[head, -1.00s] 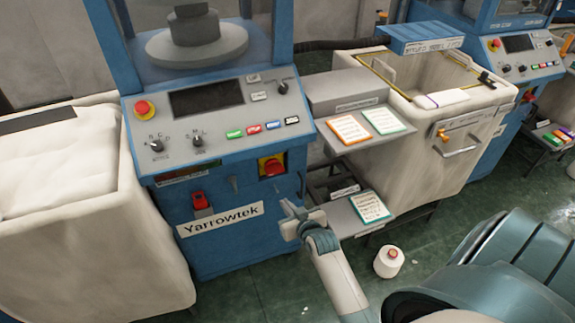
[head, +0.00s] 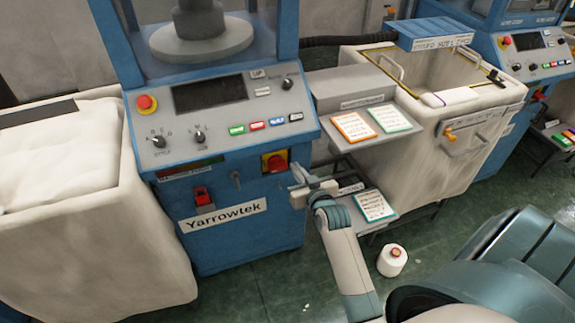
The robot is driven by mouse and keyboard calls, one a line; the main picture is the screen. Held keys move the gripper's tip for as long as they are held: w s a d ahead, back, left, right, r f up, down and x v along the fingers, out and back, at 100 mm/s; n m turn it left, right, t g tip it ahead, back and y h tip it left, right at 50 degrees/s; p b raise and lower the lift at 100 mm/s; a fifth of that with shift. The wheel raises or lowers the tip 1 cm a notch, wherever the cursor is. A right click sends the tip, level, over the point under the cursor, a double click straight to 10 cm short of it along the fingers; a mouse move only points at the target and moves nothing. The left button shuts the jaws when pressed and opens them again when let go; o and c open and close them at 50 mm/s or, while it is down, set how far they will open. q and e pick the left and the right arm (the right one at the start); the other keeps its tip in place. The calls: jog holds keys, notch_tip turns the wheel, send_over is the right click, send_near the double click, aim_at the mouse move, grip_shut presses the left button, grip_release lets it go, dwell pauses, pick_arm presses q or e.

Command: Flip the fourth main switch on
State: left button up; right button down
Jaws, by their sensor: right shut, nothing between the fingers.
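A red rotary main switch on a yellow plate (head: 275,162) sits on the front of the blue Yarrowtek machine (head: 240,231), below its sloped control panel. The knob is too small to read its position. My right gripper (head: 294,172) is shut and empty, just right of and slightly below the switch in the picture. I cannot tell whether it touches the switch. Another blue machine (head: 496,93) stands at the far right, with a small red and yellow part on its front. No number shows on either machine. My left gripper is not in view.
Grey shelves (head: 338,130) with instruction cards stand right of the machine, close to my right gripper. A white fabric bin (head: 150,235) stands on the left and another bin (head: 428,160) on the right. A yarn cone (head: 391,262) stands on the green floor.

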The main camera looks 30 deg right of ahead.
jog(key=p, duration=0.1)
send_over(287, 166)
jog(key=s, duration=0.2)
notch_tip(287, 166, down, 2)
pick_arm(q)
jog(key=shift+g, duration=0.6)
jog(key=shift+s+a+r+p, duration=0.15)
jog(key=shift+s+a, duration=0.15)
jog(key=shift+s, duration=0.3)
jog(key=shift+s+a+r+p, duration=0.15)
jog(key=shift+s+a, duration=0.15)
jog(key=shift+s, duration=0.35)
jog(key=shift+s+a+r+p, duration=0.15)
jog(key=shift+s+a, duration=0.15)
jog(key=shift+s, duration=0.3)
pick_arm(e)
jog(key=shift+w+a+f, duration=0.1)
jog(key=shift+a+f, duration=0.1)
jog(key=shift+f, duration=0.85)
jog(key=shift+w+a+f, duration=0.1)
jog(key=shift+a+f, duration=0.1)
jog(key=shift+f, duration=0.85)
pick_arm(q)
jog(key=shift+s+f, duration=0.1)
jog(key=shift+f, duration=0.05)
pick_arm(e)
jog(key=shift+f, duration=0.1)
